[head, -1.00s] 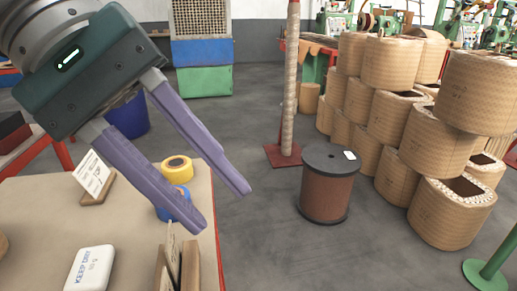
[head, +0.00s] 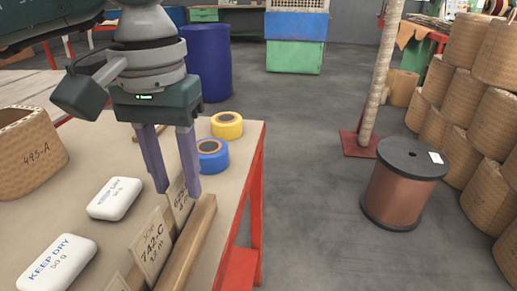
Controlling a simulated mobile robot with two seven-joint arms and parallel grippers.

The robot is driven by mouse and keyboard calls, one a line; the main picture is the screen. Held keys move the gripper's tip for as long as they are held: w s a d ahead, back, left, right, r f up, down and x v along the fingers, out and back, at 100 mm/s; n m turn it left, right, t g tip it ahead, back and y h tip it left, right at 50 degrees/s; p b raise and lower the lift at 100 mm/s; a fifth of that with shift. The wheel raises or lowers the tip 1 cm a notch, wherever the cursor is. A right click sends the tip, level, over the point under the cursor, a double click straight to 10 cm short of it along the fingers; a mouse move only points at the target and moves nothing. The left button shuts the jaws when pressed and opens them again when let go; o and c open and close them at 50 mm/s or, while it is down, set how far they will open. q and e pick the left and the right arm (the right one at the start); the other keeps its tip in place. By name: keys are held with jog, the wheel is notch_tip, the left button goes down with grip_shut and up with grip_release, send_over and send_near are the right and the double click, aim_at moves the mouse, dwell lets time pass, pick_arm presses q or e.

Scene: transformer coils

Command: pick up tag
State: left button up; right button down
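Cream paper tags stand in a slotted wooden holder (head: 188,243) near the table's right edge. The front readable tag (head: 152,243) is marked 742-C. Another tag (head: 181,203) stands behind it, partly hidden by my fingers. My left gripper (head: 177,192) points down over this rear tag, its two purple fingers apart. The fingertips are close to the tag's upper part; I cannot tell whether they touch it. A further tag edge (head: 118,284) shows at the bottom of the view. My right gripper is not in view.
Two white KEEP DRY packs (head: 115,198) lie left of the tags. A blue tape roll (head: 212,156) and a yellow one (head: 227,125) lie behind. A paper-wrapped coil (head: 28,150) stands at left. Beyond the table, a brown spool (head: 404,188) stands on the floor.

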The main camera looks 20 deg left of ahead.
pick_arm(q)
jog(key=shift+f, duration=0.65)
grip_shut()
